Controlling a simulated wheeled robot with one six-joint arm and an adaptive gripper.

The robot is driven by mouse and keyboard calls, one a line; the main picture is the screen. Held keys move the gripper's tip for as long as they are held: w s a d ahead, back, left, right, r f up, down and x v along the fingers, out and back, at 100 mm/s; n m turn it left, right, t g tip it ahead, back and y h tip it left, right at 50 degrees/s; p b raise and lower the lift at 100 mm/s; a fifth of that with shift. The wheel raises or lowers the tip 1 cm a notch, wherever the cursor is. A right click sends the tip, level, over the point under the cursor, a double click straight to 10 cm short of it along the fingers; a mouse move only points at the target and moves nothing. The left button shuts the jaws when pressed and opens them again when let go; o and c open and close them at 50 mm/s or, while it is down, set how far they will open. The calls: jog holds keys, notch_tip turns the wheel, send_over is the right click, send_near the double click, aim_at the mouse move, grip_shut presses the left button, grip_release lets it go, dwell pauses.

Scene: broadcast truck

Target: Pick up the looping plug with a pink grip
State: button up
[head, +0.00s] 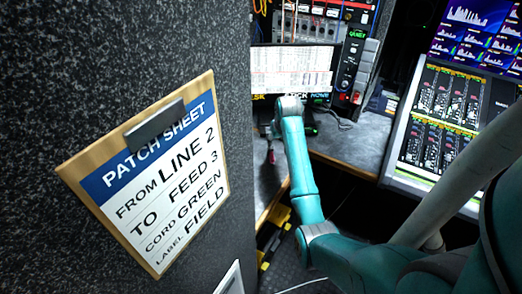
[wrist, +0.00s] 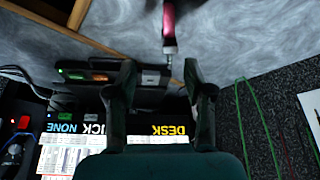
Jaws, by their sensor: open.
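The plug with a pink grip (wrist: 169,22) shows at the top of the wrist view, with its metal end pointing down the picture. A small pink-red piece, which looks like the same plug, shows on the grey desk in the head view (head: 271,155). My gripper (wrist: 160,70) is open and empty. Its two fingers stand apart below the plug in the wrist view, and the metal end lies just past the gap, nearer the right finger. I cannot tell the depth between them. In the head view my gripper is mostly hidden behind my wrist.
A dark device with a green light (wrist: 110,75) sits beside the left finger. A lit screen (head: 291,70) stands behind the desk. A speckled wall panel bears a patch sheet (head: 150,170); green cords (wrist: 248,125) hang at the right in the wrist view. A mixing console (head: 440,120) is at right.

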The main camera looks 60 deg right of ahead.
aim_at(270, 151)
jog(key=x, duration=0.3)
jog(key=w+x, duration=0.1)
jog(key=x, duration=0.1)
jog(key=shift+f, duration=0.2)
jog(key=shift+a+x, duration=0.2)
jog(key=shift+x, duration=1.1)
jog(key=shift+a+x, duration=0.2)
jog(key=shift+x, duration=1.15)
jog(key=shift+w, duration=0.1)
grip_shut()
